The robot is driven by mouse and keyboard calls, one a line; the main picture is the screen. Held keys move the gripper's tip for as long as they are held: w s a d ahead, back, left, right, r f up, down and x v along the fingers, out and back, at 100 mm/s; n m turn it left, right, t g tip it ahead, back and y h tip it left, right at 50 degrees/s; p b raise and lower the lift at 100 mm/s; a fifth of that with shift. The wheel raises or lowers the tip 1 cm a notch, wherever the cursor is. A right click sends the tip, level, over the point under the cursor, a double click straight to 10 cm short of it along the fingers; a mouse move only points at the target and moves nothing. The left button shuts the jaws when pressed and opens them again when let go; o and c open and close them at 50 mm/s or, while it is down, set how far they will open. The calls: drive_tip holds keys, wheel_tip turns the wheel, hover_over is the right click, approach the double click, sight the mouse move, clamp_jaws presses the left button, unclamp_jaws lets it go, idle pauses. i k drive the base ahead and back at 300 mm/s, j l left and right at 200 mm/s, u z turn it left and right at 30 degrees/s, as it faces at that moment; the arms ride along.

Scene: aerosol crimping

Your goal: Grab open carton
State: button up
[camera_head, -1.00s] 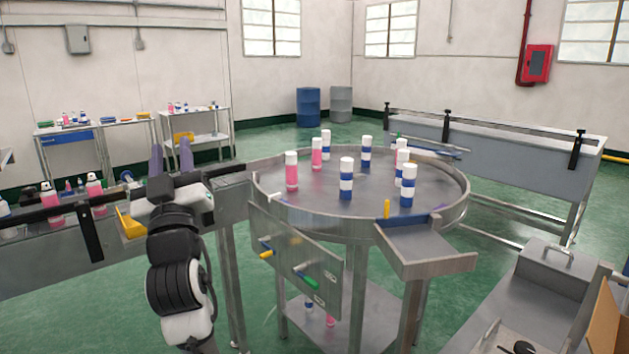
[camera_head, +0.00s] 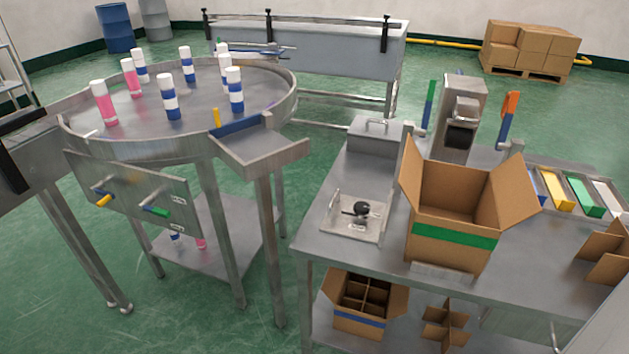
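An open carton (camera_head: 453,243) with a green band stands upright on the steel workbench at the right, its flaps spread and its inside partly visible. Another open carton (camera_head: 358,322) with a blue band and cardboard dividers inside sits on the shelf below the bench top. My gripper is not in view now, so its state and distance to the cartons are hidden.
A round steel turntable (camera_head: 275,115) with pink and blue-striped cans stands at the left. The steel workbench (camera_head: 322,236) also bears a press (camera_head: 459,110), a small plate with a black knob (camera_head: 361,209) and coloured bins (camera_head: 584,192). Green floor (camera_head: 262,333) is open in front.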

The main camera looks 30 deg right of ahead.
sight(456, 223)
drive_tip(key=z, duration=1.6)
drive_tip(key=l+u, duration=0.3)
drive_tip(key=l, duration=0.6)
drive_tip(key=l+u, duration=0.25)
drive_tip(key=l, duration=0.65)
drive_tip(key=i+l, duration=0.15)
drive_tip(key=i, duration=0.3)
drive_tip(key=u, duration=0.05)
